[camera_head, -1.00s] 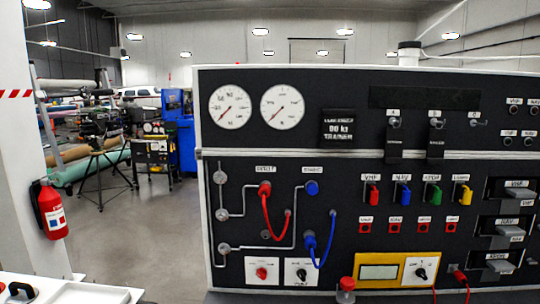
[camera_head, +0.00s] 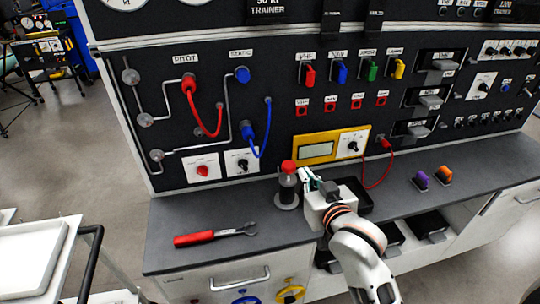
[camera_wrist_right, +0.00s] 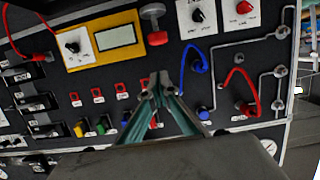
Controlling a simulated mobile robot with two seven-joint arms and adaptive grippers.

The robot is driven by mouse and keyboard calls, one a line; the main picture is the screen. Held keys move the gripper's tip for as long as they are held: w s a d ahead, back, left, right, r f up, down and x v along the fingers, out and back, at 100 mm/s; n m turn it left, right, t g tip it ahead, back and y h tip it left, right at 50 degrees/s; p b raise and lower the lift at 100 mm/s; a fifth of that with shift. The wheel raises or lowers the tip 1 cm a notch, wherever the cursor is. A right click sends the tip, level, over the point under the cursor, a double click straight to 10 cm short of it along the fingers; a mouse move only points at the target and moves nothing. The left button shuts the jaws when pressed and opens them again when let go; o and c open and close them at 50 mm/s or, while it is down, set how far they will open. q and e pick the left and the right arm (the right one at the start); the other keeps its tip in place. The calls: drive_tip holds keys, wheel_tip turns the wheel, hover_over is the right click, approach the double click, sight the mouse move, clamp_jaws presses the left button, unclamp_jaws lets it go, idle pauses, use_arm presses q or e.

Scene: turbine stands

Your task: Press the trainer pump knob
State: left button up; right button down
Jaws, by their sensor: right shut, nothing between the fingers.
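The trainer panel has a black knob on a white plate (camera_head: 242,163) and, left of it, a red knob on a white plate (camera_head: 202,171). Their small labels are hard to read now. In the right wrist view the panel is upside down, with the black knob (camera_wrist_right: 198,15) and the red knob (camera_wrist_right: 244,7) along the top. My right gripper (camera_head: 307,176) is shut and empty, in front of the panel, right of and below the knobs and apart from them. Its closed fingertips (camera_wrist_right: 156,80) show in the wrist view. My left gripper is out of view.
A red-capped bottle-like object (camera_head: 288,185) stands on the counter beside my right gripper. A red-handled tool (camera_head: 214,235) lies further left. Red (camera_head: 207,110) and blue (camera_head: 262,135) hoses loop from the panel. The counter between tool and panel is bare.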

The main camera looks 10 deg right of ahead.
drive_tip(key=shift+w+a+r, duration=0.15)
drive_tip(key=shift+w+r, duration=0.15)
drive_tip(key=shift+r, duration=0.5)
drive_tip(key=shift+w, duration=0.1)
hover_over(289, 167)
drive_tip(key=s, duration=0.1)
wheel_tip(289, 167, down, 2)
drive_tip(key=f, duration=0.4)
drive_tip(key=shift+d, duration=0.3)
drive_tip(key=shift+f, duration=0.25)
